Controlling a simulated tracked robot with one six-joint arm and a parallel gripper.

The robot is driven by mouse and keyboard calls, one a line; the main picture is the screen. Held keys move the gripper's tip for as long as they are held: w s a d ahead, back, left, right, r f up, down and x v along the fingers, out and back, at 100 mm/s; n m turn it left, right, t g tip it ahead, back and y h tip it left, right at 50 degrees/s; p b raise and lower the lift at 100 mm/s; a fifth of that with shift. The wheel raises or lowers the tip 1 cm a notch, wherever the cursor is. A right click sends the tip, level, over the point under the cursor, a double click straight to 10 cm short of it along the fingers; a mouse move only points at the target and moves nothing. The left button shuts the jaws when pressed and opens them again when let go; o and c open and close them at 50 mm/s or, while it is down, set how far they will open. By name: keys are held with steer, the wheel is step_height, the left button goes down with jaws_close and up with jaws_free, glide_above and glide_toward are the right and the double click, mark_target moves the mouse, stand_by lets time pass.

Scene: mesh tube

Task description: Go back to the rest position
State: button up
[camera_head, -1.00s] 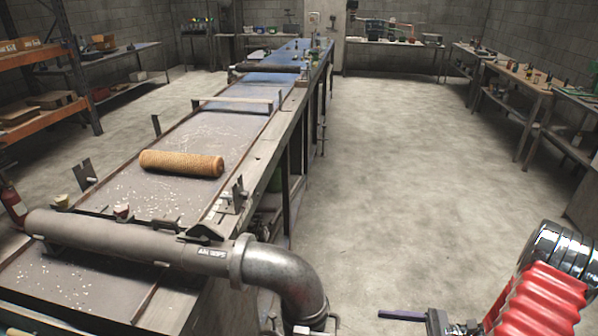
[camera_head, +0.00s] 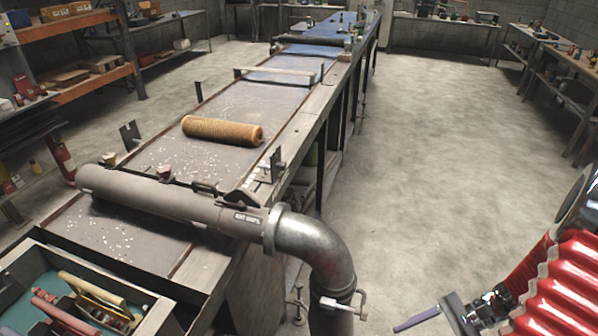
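An orange-brown mesh tube (camera_head: 222,131) lies on its side across the grey belt of a long bench (camera_head: 190,157). It is clear of my arm. My gripper (camera_head: 404,325) is at the lower right, out over the floor, well apart from the bench and the tube. One slim purple finger shows, pointing left, next to red ribbed bellows on my arm. I see no second finger and nothing held, and the finger gap cannot be made out.
A thick grey pipe (camera_head: 185,201) crosses the bench's near end and bends down through a metal elbow (camera_head: 317,250). An open tool drawer (camera_head: 60,262) is at lower left. Orange shelving (camera_head: 75,28) stands at left, side tables (camera_head: 540,50) at right. The floor (camera_head: 430,150) between is clear.

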steer(key=a+r+n+t+h, duration=0.2)
steer(key=a+r+n+h, duration=0.1)
steer(key=r, duration=0.6)
steer(key=a+r+n+t+h, duration=0.2)
steer(key=a+r+n+h, duration=0.2)
steer(key=r, duration=0.5)
steer(key=a+r+n+t+h, duration=0.2)
steer(key=a+r+n+h, duration=0.2)
steer(key=a+r+n, duration=0.3)
step_height(320, 180, up, 3)
steer(key=shift+w+r+n, duration=0.1)
steer(key=shift+w+n, duration=0.35)
steer(key=shift+n, duration=0.35)
steer(key=shift+c, duration=0.3)
stand_by(0.6)
